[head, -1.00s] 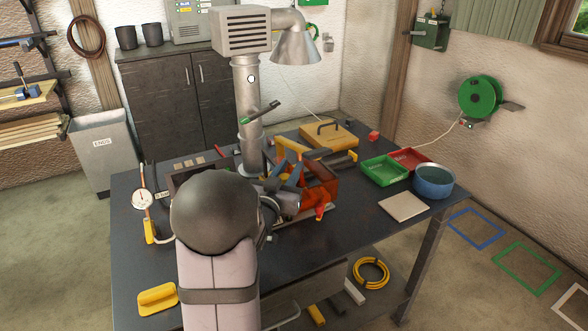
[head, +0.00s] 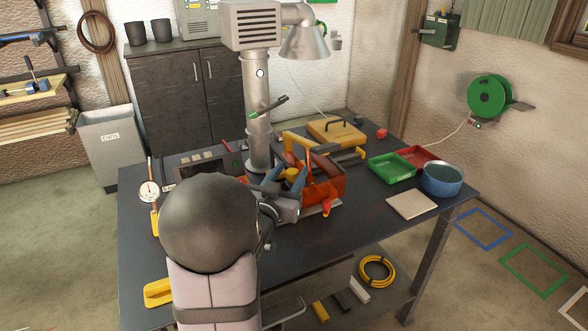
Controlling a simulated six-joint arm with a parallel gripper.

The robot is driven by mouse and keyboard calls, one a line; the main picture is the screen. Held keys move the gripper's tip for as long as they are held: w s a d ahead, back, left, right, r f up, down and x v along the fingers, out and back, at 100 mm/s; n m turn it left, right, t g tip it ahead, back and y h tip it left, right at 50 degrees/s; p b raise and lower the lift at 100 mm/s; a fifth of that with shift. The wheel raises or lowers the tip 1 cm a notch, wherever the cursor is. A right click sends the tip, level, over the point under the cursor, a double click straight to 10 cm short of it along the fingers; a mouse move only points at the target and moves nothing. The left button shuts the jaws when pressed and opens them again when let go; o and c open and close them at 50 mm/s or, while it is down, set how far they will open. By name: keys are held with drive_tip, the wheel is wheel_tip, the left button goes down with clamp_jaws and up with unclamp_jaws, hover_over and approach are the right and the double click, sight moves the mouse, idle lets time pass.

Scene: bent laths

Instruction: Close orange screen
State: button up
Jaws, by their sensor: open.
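The orange screen (head: 322,191) is a see-through orange panel on a red-orange machine at the middle of the table. It stands just right of my gripper, and its lower left part is crowded by the fingers. I cannot tell its exact angle. My gripper (head: 285,184) has blue-grey fingers spread apart, with nothing seen held between them. A yellow round part (head: 291,174) shows behind the fingers. I cannot tell whether a finger touches the screen. A red knob (head: 326,207) sits at the machine's front. My own arm hides the area left of the machine.
A grey extraction pipe (head: 257,110) rises behind the machine. A yellow case (head: 337,132), a green tray (head: 391,168), a red tray (head: 416,157), a blue pot (head: 442,180) and a pale pad (head: 411,204) lie right. A dial gauge (head: 149,191) stands left. The front right tabletop is clear.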

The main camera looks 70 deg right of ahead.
drive_tip(key=shift+a, duration=1.55)
